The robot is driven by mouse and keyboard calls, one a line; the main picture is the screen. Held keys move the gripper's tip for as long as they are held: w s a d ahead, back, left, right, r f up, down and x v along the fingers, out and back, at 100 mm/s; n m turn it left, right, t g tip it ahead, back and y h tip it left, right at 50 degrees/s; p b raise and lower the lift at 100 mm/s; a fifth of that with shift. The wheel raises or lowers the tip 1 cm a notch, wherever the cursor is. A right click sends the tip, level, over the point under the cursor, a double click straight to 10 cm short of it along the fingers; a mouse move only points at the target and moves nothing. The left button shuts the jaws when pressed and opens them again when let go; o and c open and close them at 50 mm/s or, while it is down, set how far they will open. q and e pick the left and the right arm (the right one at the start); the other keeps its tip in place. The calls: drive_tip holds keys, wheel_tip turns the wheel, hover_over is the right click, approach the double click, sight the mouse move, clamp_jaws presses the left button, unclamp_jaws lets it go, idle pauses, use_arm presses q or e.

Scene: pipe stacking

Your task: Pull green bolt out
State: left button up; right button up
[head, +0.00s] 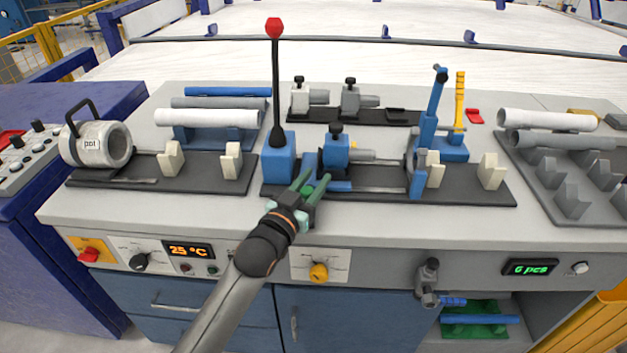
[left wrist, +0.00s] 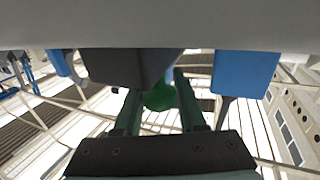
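The green bolt (left wrist: 160,97) shows its round head between the two fingers of my left gripper (left wrist: 160,108) in the left wrist view. A narrow gap shows beside the bolt head, and the fingers stand apart around it. In the head view my left gripper (head: 312,187) is at the front edge of the middle fixture, just in front of the blue lever block (head: 279,160). Its green fingers largely hide the bolt there. My right gripper is not in view.
A tall black lever with a red knob (head: 274,28) rises close behind my left gripper. A blue clamp (head: 336,150) and a blue bar (head: 333,186) are just to the right. Pipe racks stand at left and right. The worktop's front strip (head: 420,228) is clear.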

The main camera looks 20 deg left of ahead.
use_arm(q)
clamp_jaws()
idle(1.0)
